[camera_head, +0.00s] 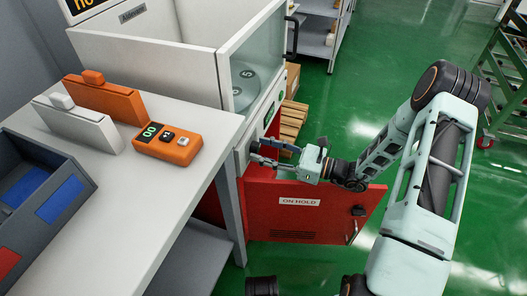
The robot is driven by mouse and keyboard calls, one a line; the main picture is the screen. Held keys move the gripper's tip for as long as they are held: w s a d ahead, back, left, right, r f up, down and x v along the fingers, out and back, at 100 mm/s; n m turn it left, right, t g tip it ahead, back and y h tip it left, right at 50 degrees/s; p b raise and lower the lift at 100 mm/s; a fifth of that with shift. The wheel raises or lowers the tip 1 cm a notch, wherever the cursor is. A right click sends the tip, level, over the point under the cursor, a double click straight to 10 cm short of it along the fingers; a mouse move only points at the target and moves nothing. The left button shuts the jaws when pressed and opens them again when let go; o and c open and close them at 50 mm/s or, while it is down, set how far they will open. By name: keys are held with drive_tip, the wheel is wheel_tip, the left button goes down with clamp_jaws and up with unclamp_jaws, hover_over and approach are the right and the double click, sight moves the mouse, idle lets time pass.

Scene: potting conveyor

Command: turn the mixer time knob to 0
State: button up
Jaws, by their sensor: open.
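The machine (226,83) with a glass window stands at the back centre, with a numbered disc (245,80) visible behind the glass. I cannot make out a time knob clearly; the front panel faces away from the camera and is partly hidden by my gripper. My gripper (263,152) is open and points left at the machine's front, just above an open red door (310,222) labelled "ON HOLD". I cannot tell whether its fingers touch anything.
A white bench (130,215) at left carries an orange timer-like box (168,144) showing "00", a white block, an orange block (105,100) and a dark bin (75,180). The red door stands out below my gripper.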

drive_tip(key=shift+a, duration=0.1)
drive_tip(key=shift+c, duration=0.7)
drive_tip(key=c, duration=1)
drive_tip(key=shift+n, duration=0.3)
drive_tip(key=n+b, duration=0.1)
drive_tip(key=n, duration=0.4)
drive_tip(key=n+b, duration=0.1)
drive_tip(key=n, duration=0.5)
drive_tip(key=shift+w+b, duration=0.1)
drive_tip(key=shift+b, duration=0.2)
drive_tip(key=shift+n, duration=0.3)
drive_tip(key=o, duration=1.1)
